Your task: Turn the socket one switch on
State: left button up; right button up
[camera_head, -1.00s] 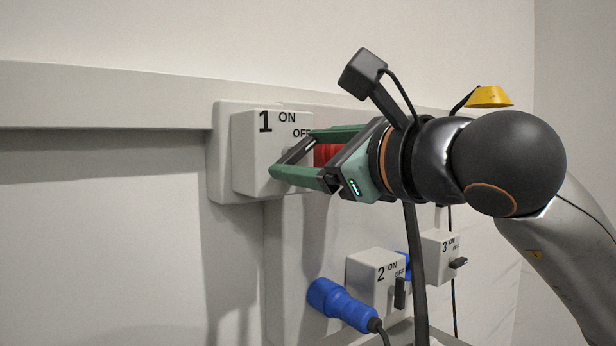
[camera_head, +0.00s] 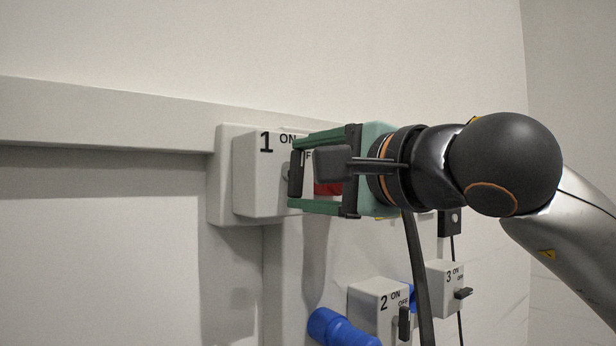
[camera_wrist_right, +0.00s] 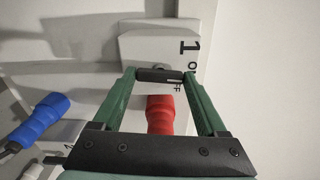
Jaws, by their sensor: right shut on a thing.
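Socket one (camera_head: 255,185) is a pale wall box marked 1, ON and OFF. Its black switch handle (camera_head: 296,176) stands about upright in the head view, between the fingertips of my right gripper (camera_head: 298,172). The green fingers lie one above the other and are shut on the handle's ends. The right wrist view shows the handle (camera_wrist_right: 160,75) spanning the fingertips (camera_wrist_right: 160,76), with the socket one box (camera_wrist_right: 150,48) beyond. My gripper partly covers the OFF label. My left gripper is not in view.
A red plug (camera_head: 326,189) sits at socket one, partly behind my gripper. Below are socket two (camera_head: 372,300) and socket three (camera_head: 442,275), with their own black switches. A blue plug (camera_head: 335,328) is at the lower middle. A dark cable hangs below my wrist.

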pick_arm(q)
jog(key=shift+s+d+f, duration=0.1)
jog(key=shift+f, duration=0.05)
pick_arm(e)
jog(key=shift+n, duration=0.7)
jog(key=o, duration=1.3)
jog(key=shift+s+d, duration=0.35)
jog(key=shift+s, duration=0.1)
pick_arm(q)
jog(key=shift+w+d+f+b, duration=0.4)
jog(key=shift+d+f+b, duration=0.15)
jog(key=shift+b, duration=0.7)
pick_arm(e)
jog(key=v, duration=1.1)
jog(key=shift+s, duration=0.2)
